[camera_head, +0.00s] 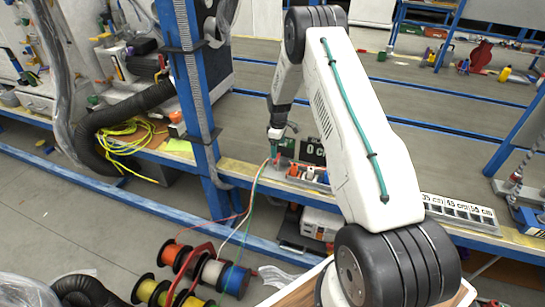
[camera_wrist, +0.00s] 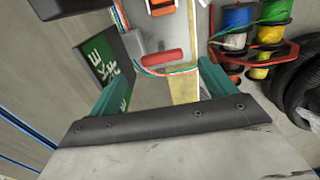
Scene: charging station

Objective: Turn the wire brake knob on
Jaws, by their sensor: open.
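My gripper (camera_wrist: 162,84) is open, its two teal fingers spread wide in the wrist view. In the head view my gripper (camera_head: 275,134) hangs over the workbench edge, just above the wire ends. A red cylindrical part (camera_wrist: 162,57), possibly the wire brake knob, lies beyond the fingertips in the wrist view. Nothing shows between the fingers, and they appear apart from the red part. Coloured wires (camera_wrist: 178,71) run close beside it. An orange part (camera_wrist: 162,7) sits farther along the same light fixture. I cannot tell the knob's setting.
A rack of coloured wire spools (camera_head: 205,270) stands below the bench edge. A dark sign with white letters (camera_wrist: 103,60) is beside the left finger. A blue post (camera_head: 195,100) rises left of my arm. The bench top (camera_head: 245,110) behind my gripper is mostly clear.

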